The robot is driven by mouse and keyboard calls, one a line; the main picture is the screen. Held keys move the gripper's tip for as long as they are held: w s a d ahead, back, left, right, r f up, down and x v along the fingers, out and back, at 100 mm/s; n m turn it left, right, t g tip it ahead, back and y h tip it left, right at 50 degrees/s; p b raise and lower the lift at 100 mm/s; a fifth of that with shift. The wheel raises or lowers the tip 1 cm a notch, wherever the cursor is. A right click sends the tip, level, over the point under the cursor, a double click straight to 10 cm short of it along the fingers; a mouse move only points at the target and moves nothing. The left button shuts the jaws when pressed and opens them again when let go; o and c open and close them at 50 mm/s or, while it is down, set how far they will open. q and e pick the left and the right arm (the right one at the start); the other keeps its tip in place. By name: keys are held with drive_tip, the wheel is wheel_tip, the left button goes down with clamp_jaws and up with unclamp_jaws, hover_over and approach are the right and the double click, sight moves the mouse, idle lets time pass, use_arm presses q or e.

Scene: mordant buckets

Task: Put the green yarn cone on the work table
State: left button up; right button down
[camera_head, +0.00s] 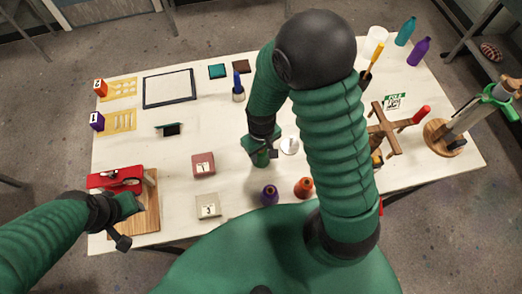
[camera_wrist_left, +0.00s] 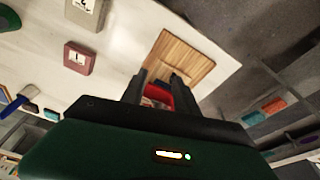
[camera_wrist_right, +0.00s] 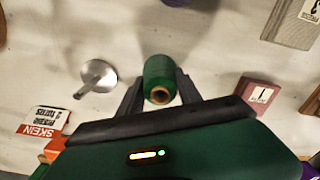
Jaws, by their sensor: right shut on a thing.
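The green yarn cone (camera_head: 261,159) is between the fingers of my right gripper (camera_head: 262,146) over the middle of the work table (camera_head: 160,215). In the right wrist view the cone (camera_wrist_right: 159,72) lies between the two dark fingertips, its orange-brown core end facing the camera. The right gripper is shut on it. I cannot tell whether the cone touches the tabletop. My left gripper (camera_head: 128,212) is at the table's left front, near a red device (camera_head: 118,179) on a wooden board (camera_head: 148,222). Its fingers are apart in the left wrist view (camera_wrist_left: 160,85).
A metal disc with a stem (camera_head: 289,146) stands right of the cone. A pink block (camera_head: 203,164) and a grey block (camera_head: 208,207) lie left. Purple (camera_head: 270,194) and orange (camera_head: 303,187) cones stand in front. A wooden cross (camera_head: 385,130) is right. Bare tabletop shows left of the cone.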

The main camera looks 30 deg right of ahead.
sight(265, 160)
drive_tip(key=c, duration=0.8)
unclamp_jaws()
drive_tip(key=shift+a+f, duration=0.1)
drive_tip(key=r+t, duration=0.1)
drive_tip(key=r, duration=0.2)
drive_tip(key=s+r, duration=0.1)
drive_tip(key=r, duration=0.3)
drive_tip(key=s+r+m+t, duration=0.1)
drive_tip(key=r, duration=0.3)
drive_tip(key=shift+t, duration=0.3)
drive_tip(key=shift+s+r, duration=0.1)
drive_tip(key=shift+s, duration=0.05)
